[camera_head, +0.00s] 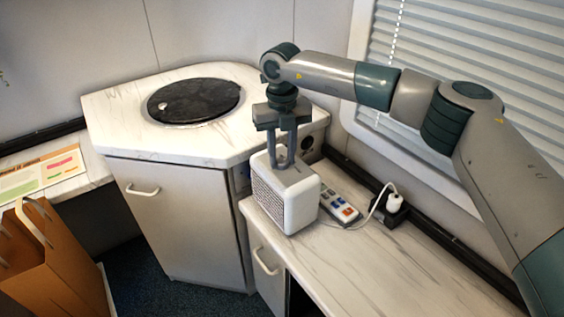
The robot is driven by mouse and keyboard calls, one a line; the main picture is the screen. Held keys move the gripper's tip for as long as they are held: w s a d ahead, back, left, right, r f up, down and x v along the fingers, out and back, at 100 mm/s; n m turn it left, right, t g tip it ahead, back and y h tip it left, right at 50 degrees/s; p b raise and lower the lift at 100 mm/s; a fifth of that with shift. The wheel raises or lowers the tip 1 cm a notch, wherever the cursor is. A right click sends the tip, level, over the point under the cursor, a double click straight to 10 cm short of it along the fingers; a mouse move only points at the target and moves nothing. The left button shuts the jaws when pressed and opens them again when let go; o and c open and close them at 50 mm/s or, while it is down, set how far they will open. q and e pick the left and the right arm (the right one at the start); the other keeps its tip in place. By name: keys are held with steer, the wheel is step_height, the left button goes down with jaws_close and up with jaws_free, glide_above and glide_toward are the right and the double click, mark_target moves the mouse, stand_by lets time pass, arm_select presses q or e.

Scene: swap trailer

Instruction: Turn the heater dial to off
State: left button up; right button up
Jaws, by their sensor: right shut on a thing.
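A small white heater (290,205) with a dark speckled grille on its front left side stands on the marble-patterned counter. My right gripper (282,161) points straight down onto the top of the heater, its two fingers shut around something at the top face. That must be the dial, but the fingers hide most of it and its setting cannot be read. My left gripper is not in view.
A corner cabinet (180,215) with a round black lid (193,101) stands behind left. A paper bag (50,265) is at lower left. The counter's front right (390,270) is clear.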

steer(key=shift+f+n+b, duration=0.1)
steer(key=shift+n+b, duration=0.45)
steer(key=shift+n, duration=0.35)
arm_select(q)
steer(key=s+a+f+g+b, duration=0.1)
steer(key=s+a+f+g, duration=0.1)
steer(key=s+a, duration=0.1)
arm_select(e)
steer(key=n, duration=0.2)
steer(key=shift+n, duration=0.4)
steer(key=n+b, duration=0.1)
steer(key=n, duration=0.2)
steer(key=shift+n+b, duration=0.3)
steer(key=shift+b, duration=0.05)
arm_select(q)
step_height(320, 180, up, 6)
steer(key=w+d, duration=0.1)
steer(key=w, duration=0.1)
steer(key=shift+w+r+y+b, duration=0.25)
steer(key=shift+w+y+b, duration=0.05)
steer(key=shift+b, duration=0.1)
arm_select(e)
steer(key=shift+r+n, duration=0.2)
steer(key=shift+n, duration=2)
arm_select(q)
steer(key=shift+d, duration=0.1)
arm_select(e)
steer(key=o, duration=1.1)
